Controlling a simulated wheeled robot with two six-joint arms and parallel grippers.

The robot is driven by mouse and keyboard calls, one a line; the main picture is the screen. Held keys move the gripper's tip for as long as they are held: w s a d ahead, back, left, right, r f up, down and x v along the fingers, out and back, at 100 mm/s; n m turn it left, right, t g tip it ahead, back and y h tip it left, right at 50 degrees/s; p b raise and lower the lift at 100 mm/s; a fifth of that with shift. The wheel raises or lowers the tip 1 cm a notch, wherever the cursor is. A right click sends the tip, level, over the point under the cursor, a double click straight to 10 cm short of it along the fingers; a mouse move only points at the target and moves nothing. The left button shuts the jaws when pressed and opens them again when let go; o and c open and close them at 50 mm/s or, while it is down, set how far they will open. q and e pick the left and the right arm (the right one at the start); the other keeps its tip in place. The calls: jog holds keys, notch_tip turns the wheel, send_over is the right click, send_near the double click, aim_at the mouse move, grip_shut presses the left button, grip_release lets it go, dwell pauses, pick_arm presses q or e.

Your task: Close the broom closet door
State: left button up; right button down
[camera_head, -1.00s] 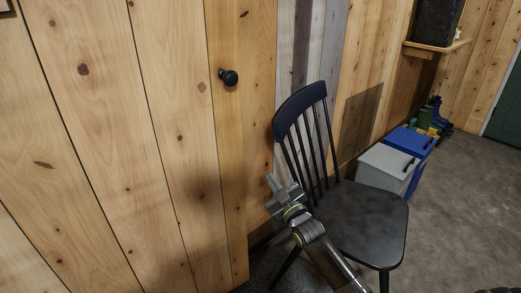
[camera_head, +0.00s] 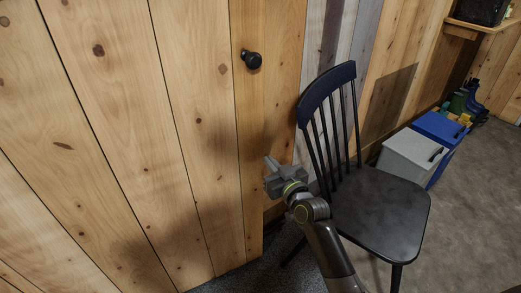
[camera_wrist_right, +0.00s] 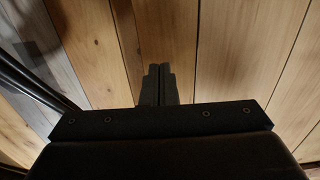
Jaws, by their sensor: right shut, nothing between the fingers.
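The closet door (camera_head: 190,130) is a tall pine-planked panel filling the left of the head view. Its black round knob (camera_head: 251,60) is near its right edge. How far the door stands open is hard to tell. My right gripper (camera_head: 267,171) is shut and empty, below the knob beside the door's right edge. Whether it touches the door cannot be told. In the right wrist view its fingers (camera_wrist_right: 160,84) are together, with pine planks (camera_wrist_right: 228,50) beyond them. My left gripper is not in view.
A black spindle-back chair (camera_head: 380,213) stands just right of my right arm. Grey (camera_head: 408,160) and blue (camera_head: 438,128) boxes stand along the wall behind it. A wall shelf (camera_head: 480,24) is at upper right. Grey floor (camera_head: 470,220) is open at right.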

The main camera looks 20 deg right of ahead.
aim_at(255, 144)
jog(key=w, duration=0.3)
jog(key=w+a, duration=0.1)
jog(key=w, duration=0.1)
jog(key=shift+w, duration=0.4)
jog(key=shift+w+a, duration=0.15)
jog(key=shift+w, duration=0.25)
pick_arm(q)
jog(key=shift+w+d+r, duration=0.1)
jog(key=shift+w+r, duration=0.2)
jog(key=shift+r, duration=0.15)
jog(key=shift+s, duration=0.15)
